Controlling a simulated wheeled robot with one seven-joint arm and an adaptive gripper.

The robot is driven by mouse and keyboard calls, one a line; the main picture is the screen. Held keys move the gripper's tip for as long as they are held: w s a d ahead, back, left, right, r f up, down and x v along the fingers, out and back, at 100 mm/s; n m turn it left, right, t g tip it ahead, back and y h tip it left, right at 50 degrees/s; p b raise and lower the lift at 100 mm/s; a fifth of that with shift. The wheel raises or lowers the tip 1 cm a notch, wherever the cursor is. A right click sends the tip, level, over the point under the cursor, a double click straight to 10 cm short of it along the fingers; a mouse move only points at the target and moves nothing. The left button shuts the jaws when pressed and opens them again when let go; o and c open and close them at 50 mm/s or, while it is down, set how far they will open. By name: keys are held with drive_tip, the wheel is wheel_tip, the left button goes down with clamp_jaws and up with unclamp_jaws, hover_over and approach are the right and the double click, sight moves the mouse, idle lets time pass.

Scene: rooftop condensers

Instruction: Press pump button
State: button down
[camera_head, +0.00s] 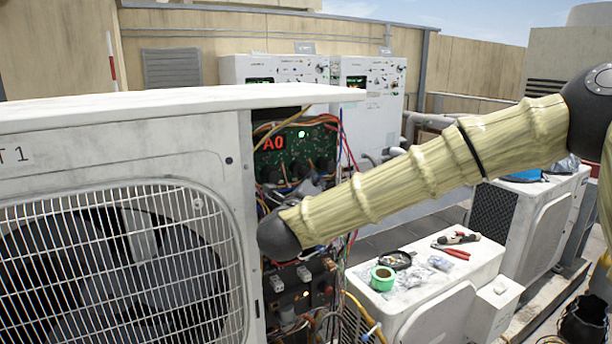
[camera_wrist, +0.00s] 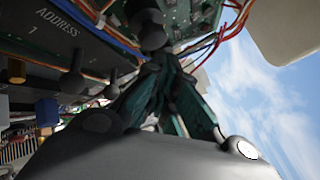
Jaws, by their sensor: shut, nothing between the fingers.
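The open control compartment of the condenser holds a green circuit board (camera_head: 292,147) with a red "A0" display. Several dark round parts sit along its lower edge. None carries a readable pump label, so I cannot tell which is the pump button. My gripper (camera_wrist: 158,58) is shut and empty, its fingers pointing at the board (camera_wrist: 188,18) in the wrist view. A dark round knob-like part (camera_wrist: 152,32) is right at the fingertips; whether they touch is unclear. In the head view my gripper is just below the board, partly hidden by my wrist.
A panel marked "ADDRESS 1" (camera_wrist: 55,40) with small toggles is at left in the wrist view. Loose wires (camera_head: 345,145) hang along the compartment's right side. A fan grille (camera_head: 120,265) is at left. Tape and pliers lie on a white unit (camera_head: 425,290) at right.

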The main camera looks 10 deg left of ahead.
drive_tip(key=s+d+b, duration=0.1)
drive_tip(key=s, duration=0.1)
drive_tip(key=s+d, duration=0.2)
drive_tip(key=shift+s+d+b, duration=0.1)
drive_tip(key=shift+s+b, duration=0.1)
drive_tip(key=shift+b, duration=0.2)
idle(0.5)
